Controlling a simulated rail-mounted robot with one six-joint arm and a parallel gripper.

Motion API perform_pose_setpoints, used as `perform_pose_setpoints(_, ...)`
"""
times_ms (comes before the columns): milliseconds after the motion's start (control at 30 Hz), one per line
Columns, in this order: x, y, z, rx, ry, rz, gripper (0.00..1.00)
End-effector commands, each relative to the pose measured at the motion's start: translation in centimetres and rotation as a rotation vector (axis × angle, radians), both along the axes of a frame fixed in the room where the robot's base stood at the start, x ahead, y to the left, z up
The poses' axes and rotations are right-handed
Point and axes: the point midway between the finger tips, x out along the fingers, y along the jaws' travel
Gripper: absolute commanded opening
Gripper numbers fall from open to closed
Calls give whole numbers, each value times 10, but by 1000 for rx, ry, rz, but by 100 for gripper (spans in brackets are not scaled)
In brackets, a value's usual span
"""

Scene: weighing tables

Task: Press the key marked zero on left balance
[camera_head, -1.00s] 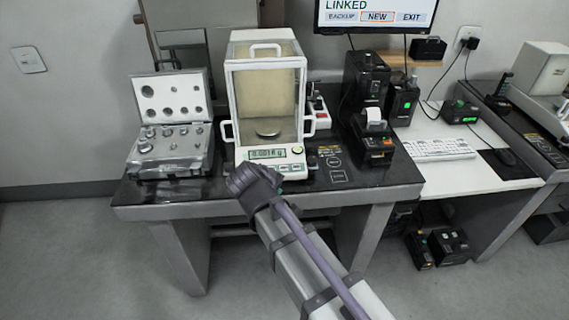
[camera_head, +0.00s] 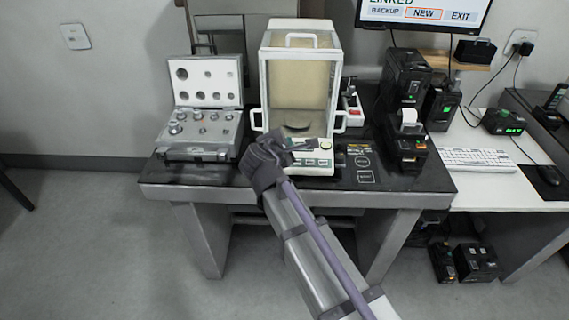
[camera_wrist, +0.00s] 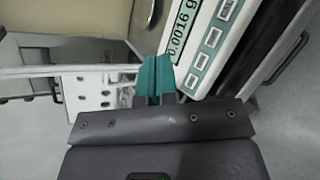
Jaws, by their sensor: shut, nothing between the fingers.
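The left balance (camera_head: 267,95) is a white unit with a glass draft shield and a round pan (camera_head: 297,127). Its sloping front panel shows in the wrist view (camera_wrist: 205,22) with a lit display (camera_wrist: 182,27) and a row of grey-green keys (camera_wrist: 213,38). The key labels are too small to read. My gripper (camera_head: 290,147) is at the front of the balance, over the display area and hiding it in the head view. In the wrist view its teal fingertips (camera_wrist: 153,76) are together and empty, beside the display end of the panel. I cannot tell whether they touch it.
An open case of weights (camera_head: 198,152) stands left of the balance. A small printer (camera_head: 406,152) and black boxes stand right. The dark tabletop (camera_head: 400,180) has free room in front of the printer. A keyboard (camera_head: 480,160) lies on the white desk further right.

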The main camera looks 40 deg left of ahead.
Motion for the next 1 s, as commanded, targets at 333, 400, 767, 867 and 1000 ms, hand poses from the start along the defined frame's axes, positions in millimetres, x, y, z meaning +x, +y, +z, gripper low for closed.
perform_pose_setpoints(333,15,10,-55,0,1,-1,0)
perform_pose_setpoints(400,18,12,-63,0,1,-1,0)
perform_pose_setpoints(767,22,15,-71,0,1,-1,0)
perform_pose_setpoints(867,22,15,-71,0,1,-1,0)
perform_pose_setpoints(1000,22,15,-71,0,1,-1,0)
